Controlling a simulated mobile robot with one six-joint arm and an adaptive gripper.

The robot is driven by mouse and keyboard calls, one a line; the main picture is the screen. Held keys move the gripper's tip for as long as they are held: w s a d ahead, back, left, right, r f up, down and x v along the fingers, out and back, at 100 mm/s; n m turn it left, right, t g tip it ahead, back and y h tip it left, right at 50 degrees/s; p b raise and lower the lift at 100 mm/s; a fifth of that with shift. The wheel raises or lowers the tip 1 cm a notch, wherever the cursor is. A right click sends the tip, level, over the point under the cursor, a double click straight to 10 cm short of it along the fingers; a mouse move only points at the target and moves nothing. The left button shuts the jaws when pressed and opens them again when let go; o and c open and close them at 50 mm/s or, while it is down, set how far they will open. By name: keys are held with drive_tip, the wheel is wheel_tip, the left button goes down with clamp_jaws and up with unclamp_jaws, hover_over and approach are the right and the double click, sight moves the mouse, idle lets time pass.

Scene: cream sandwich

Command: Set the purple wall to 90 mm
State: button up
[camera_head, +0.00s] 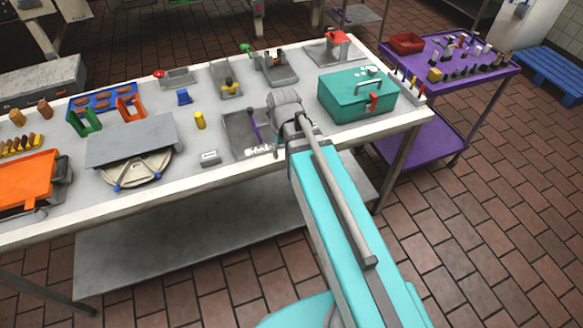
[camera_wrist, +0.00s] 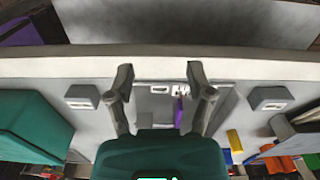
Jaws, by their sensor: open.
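The purple wall (camera_head: 254,127) is a thin upright piece in a shallow grey tray (camera_head: 230,122) near the front edge of the table. White markings (camera_head: 260,150) show at the tray's front edge, too small to read. In the wrist view, the purple wall (camera_wrist: 179,113) shows between my fingers, nearer the right one, with the white markings (camera_wrist: 182,89) beside its end. My gripper (camera_wrist: 160,74) is open and empty above the tray, its fingers spread to either side of the wall.
A teal box (camera_head: 350,97) with a red latch stands right of the tray. A round device with a grey plate (camera_head: 140,140) lies farther left. Several grey fixtures stand behind.

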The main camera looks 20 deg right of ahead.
drive_tip(key=shift+m, duration=0.9)
drive_tip(key=shift+s+d+f+b, duration=0.15)
drive_tip(key=shift+s+f+b, duration=0.15)
drive_tip(key=shift+s, duration=0.4)
drive_tip(key=shift+s+d+f+b, duration=0.15)
drive_tip(key=shift+s+f+b, duration=0.15)
drive_tip(key=shift+s, duration=0.45)
drive_tip(key=shift+s+d+f+b, duration=0.2)
drive_tip(key=shift+s+f, duration=0.2)
drive_tip(key=shift+s, duration=0.3)
